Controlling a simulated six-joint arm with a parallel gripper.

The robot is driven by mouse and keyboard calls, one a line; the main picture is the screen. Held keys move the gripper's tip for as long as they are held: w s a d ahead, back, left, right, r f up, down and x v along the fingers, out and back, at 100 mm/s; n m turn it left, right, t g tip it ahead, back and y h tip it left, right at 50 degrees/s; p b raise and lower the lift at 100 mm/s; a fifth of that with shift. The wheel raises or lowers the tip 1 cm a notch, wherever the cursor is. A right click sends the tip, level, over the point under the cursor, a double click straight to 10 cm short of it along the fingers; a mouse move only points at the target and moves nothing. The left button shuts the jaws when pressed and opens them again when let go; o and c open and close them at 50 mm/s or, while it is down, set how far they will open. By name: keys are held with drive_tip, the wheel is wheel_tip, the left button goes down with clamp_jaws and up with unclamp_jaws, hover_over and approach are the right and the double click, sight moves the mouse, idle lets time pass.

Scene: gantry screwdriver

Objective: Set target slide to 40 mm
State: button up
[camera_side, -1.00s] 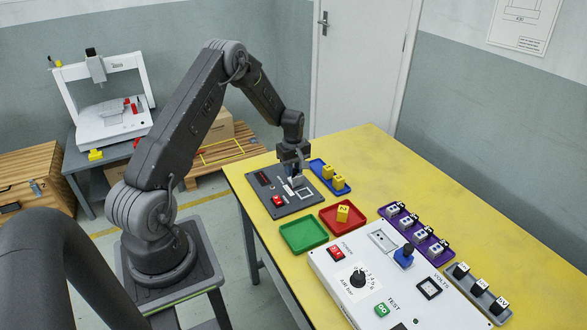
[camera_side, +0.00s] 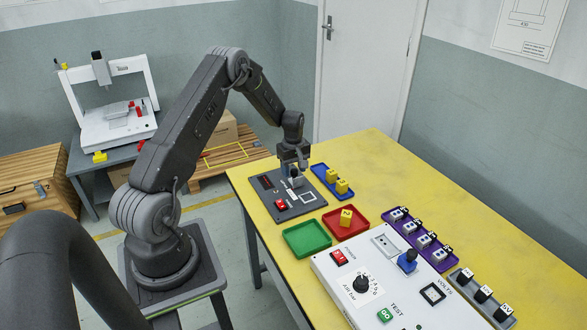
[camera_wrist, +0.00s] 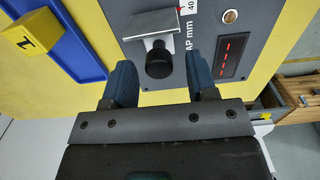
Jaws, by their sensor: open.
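The dark grey slide panel (camera_side: 285,207) lies at the table's far left end. In the wrist view, the panel (camera_wrist: 208,52) shows a black round knob (camera_wrist: 158,66) with a silver plate (camera_wrist: 152,24) beside it. A label reading "40" (camera_wrist: 189,6) with a red mark is next to the plate, with "AP mm" lettering below it. My gripper (camera_wrist: 162,76) is open, one finger on each side of the knob, with visible gaps. In the side view, my gripper (camera_side: 293,165) is over the panel and hides part of the slide. A display (camera_wrist: 233,53) shows red marks, unreadable.
A blue tray (camera_side: 322,170) with yellow cubes lies close beside the panel. Green (camera_side: 306,238) and red (camera_side: 362,218) trays sit in front of it. A white control box (camera_side: 345,287) and purple tray (camera_side: 440,266) stand to the right. The far right tabletop is clear.

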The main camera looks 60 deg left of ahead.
sight(294, 170)
wheel_tip(294, 170, up, 14)
drive_tip(key=shift+f, duration=0.15)
idle(0.4)
drive_tip(key=s+d+r+m+t, duration=0.15)
drive_tip(key=d+r+m, duration=0.25)
drive_tip(key=d+r, duration=0.4)
drive_tip(key=s+d+r+m+t, duration=0.1)
drive_tip(key=s+d+r+m, duration=0.25)
drive_tip(key=d+r, duration=0.5)
drive_tip(key=s+d+m+t, duration=0.3)
drive_tip(key=s+d+m, duration=0.7)
drive_tip(key=s+d, duration=0.6)
drive_tip(key=shift+s+r, duration=0.4)
drive_tip(key=shift+s, duration=0.2)
